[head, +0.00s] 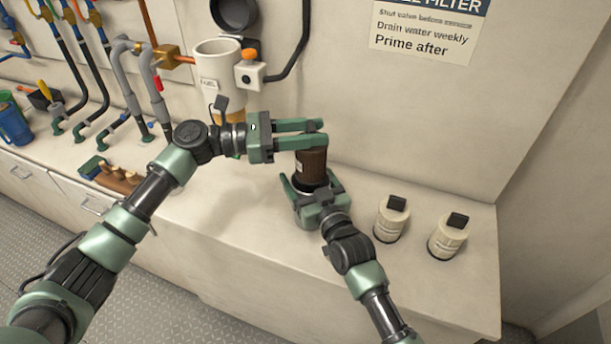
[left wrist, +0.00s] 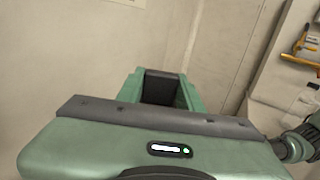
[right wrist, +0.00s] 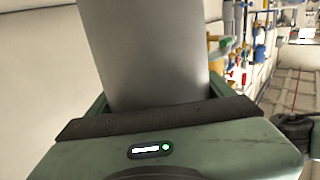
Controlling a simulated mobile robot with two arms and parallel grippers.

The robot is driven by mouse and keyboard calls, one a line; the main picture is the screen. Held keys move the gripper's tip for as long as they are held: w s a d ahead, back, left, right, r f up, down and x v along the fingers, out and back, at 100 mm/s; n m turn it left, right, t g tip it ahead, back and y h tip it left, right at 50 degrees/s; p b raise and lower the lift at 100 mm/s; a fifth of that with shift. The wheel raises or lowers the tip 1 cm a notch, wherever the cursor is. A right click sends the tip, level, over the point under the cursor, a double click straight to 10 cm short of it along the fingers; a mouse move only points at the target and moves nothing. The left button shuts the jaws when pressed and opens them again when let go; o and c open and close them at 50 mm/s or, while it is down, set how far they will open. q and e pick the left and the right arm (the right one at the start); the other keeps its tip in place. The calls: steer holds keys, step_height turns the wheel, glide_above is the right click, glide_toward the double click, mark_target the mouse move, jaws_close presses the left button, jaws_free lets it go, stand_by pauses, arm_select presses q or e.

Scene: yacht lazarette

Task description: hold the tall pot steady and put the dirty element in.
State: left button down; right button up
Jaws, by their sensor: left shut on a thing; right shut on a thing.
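The dirty element (head: 312,166) is a brown ribbed cylinder with a pale label, standing upright in the head view. My left gripper (head: 312,133) is over its top, shut on its black tab (left wrist: 161,88). My right gripper (head: 312,192) is lower, just under the element. In the right wrist view it is shut on a broad grey cylinder (right wrist: 150,55), which looks like the tall pot. The head view hides most of the pot behind the element and gripper. The element's lower end is at the right gripper's fingers; how far it is inside the pot cannot be told.
Two cream elements with black tabs (head: 390,219) (head: 447,236) stand on the bench to the right. A white filter housing (head: 219,75) hangs on the wall. The bench front (head: 235,235) is clear.

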arm_select(q)
steer(key=shift+f, duration=2.7)
arm_select(e)
steer(key=shift+f, duration=0.1)
arm_select(q)
steer(key=c, duration=0.9)
jaws_free()
steer(key=shift+o, duration=0.2)
steer(key=shift+f, duration=0.1)
steer(key=s+a, duration=0.2)
steer(key=a, duration=0.9)
steer(key=shift+a, duration=0.4)
arm_select(e)
steer(key=o, duration=1.5)
steer(key=shift+c, duration=0.2)
